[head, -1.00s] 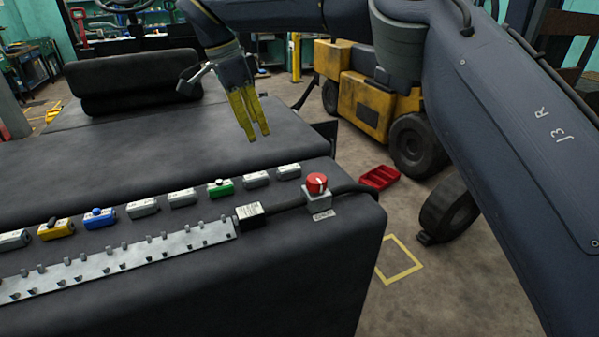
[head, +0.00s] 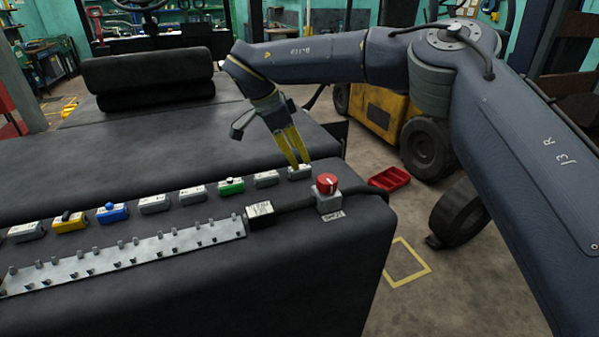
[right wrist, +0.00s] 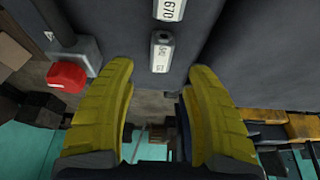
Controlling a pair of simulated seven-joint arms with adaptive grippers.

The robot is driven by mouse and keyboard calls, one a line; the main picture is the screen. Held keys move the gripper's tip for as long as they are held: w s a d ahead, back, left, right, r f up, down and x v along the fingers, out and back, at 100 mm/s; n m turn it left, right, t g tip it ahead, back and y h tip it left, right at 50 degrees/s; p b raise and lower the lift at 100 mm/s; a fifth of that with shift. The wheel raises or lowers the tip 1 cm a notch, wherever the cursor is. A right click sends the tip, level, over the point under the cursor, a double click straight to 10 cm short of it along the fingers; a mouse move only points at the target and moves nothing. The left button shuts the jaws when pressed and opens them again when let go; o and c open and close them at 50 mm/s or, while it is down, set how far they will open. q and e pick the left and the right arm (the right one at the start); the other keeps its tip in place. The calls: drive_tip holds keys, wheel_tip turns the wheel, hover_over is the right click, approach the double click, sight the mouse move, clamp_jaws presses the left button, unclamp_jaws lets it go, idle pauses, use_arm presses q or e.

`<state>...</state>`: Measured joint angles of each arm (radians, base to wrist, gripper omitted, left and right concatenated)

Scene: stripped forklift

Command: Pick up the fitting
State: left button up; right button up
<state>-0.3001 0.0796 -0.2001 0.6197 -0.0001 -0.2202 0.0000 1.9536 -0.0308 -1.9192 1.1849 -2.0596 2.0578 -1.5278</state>
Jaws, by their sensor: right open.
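Several small box-shaped fittings stand in a row on the dark machine top, and I cannot tell which one the task means. The grey fitting at the right end of the row (head: 299,173) is closest to my right gripper (head: 298,158). My right gripper has yellow fingers, points down and is open, with its tips right at or just above that fitting. In the right wrist view, a small grey labelled fitting (right wrist: 162,50) lies just beyond the gap between the spread fingers (right wrist: 160,78). Nothing is held. My left gripper is not in view.
A red knob on a grey box (head: 327,184) stands close to the right of the fitting, with a black cable beside it. Green (head: 231,186), blue (head: 112,212) and yellow (head: 70,222) fittings sit further left. A studded metal strip (head: 130,258) runs in front. A red tray (head: 389,179) lies on the floor.

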sight(301, 167)
drive_tip(key=shift+x, duration=2.9)
drive_tip(key=shift+a, duration=0.1)
clamp_jaws()
